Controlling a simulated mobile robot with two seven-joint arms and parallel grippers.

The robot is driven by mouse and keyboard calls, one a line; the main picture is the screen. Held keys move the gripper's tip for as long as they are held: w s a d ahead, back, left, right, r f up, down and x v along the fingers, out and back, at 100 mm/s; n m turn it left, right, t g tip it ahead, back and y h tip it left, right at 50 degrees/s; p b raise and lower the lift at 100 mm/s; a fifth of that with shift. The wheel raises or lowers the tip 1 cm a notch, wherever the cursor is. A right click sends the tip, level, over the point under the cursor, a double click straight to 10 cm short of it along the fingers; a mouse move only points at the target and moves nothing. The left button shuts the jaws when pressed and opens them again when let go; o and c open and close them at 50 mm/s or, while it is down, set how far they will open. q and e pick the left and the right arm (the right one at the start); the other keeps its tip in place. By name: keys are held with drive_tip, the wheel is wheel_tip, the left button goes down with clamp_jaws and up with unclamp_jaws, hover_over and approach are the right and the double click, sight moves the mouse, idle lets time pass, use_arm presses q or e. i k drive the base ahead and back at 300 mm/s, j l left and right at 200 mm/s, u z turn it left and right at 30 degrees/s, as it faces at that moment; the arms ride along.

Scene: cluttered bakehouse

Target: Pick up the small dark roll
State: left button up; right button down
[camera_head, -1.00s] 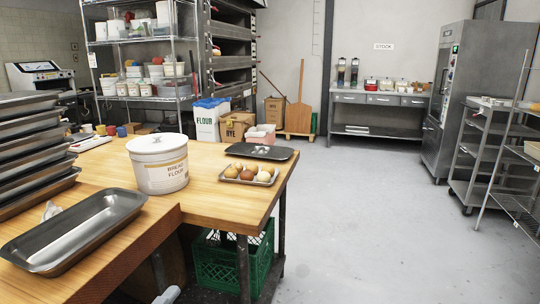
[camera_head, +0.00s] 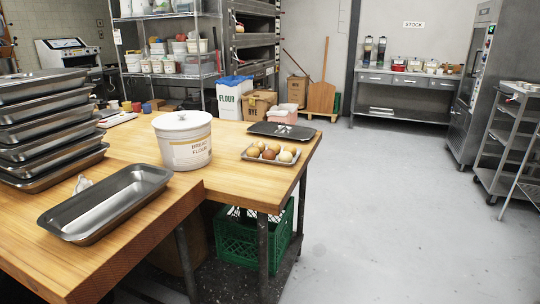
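A small shallow tray (camera_head: 246,158) sits near the right corner of the wooden worktable. It holds several small round items, pale to brown, that look like rolls or eggs. A darker brown one (camera_head: 268,154) lies at the front middle among them and seems to be the small dark roll. It is too small to be certain. Neither of my grippers is in view.
The wooden worktable (camera_head: 232,181) also carries a white flour tub (camera_head: 184,145), a dark flat tray (camera_head: 262,129), an empty metal pan (camera_head: 110,205) and stacked pans (camera_head: 45,135). A green crate (camera_head: 236,243) is below. Grey floor (camera_head: 385,210) to the right is clear.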

sight(269, 154)
drive_tip(key=u, duration=0.9)
drive_tip(key=i+l+u, duration=0.1)
drive_tip(key=u, duration=0.25)
drive_tip(key=l+u, duration=1.3)
drive_tip(key=l, duration=0.15)
drive_tip(key=k+l+u, duration=0.1)
drive_tip(key=l, duration=0.2)
drive_tip(key=k+l+u, duration=0.1)
drive_tip(key=l, duration=0.2)
drive_tip(key=k+l+u, duration=0.1)
drive_tip(key=l, duration=0.2)
drive_tip(key=k+l, duration=0.1)
drive_tip(key=l, duration=0.2)
drive_tip(key=k+l, duration=0.15)
drive_tip(key=l, duration=0.15)
drive_tip(key=k+l, duration=0.1)
drive_tip(key=l, duration=0.2)
drive_tip(key=u, duration=0.05)
